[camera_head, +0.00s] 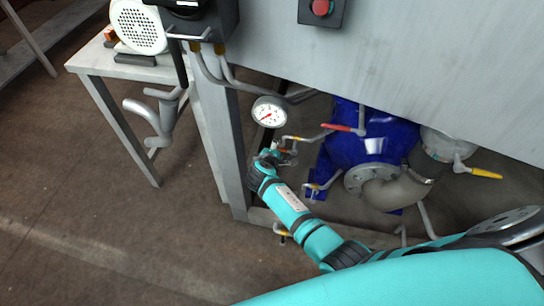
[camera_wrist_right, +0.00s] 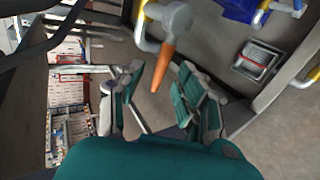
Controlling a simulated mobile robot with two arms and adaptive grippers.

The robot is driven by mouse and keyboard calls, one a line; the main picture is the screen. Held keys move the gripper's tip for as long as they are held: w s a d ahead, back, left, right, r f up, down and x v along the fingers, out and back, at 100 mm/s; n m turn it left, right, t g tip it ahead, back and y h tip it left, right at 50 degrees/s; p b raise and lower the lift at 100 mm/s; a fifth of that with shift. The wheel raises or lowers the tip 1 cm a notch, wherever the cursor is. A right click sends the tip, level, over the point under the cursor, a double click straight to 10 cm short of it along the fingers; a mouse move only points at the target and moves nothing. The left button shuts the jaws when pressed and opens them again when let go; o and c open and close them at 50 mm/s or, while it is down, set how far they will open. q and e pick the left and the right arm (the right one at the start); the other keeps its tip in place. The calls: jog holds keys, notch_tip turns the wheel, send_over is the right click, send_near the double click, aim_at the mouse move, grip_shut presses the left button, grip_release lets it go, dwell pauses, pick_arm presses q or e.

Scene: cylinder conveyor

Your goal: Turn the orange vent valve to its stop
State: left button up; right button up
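The orange valve handle (camera_wrist_right: 162,68) shows in the right wrist view as a tapered lever hanging from a grey valve body (camera_wrist_right: 176,20). My right gripper (camera_wrist_right: 158,82) is open, with one teal finger on each side of the handle's lower end. A gap shows between the handle and each finger, and I see no clear contact. In the head view my right gripper (camera_head: 272,153) is at the pipework below the gauge, and I cannot clearly make out the orange handle there. My left gripper is not in view.
A round gauge (camera_head: 269,112) sits just above the gripper. A blue vessel (camera_head: 365,140) with a red lever (camera_head: 338,127) is to its right, with a yellow-handled valve (camera_head: 487,174) beyond. A grey frame post (camera_head: 222,150) stands close on the left.

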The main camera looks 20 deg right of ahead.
jog(key=v, duration=1)
jog(key=shift+s+a, duration=0.2)
jog(key=shift+s, duration=0.05)
jog(key=shift+r, duration=0.1)
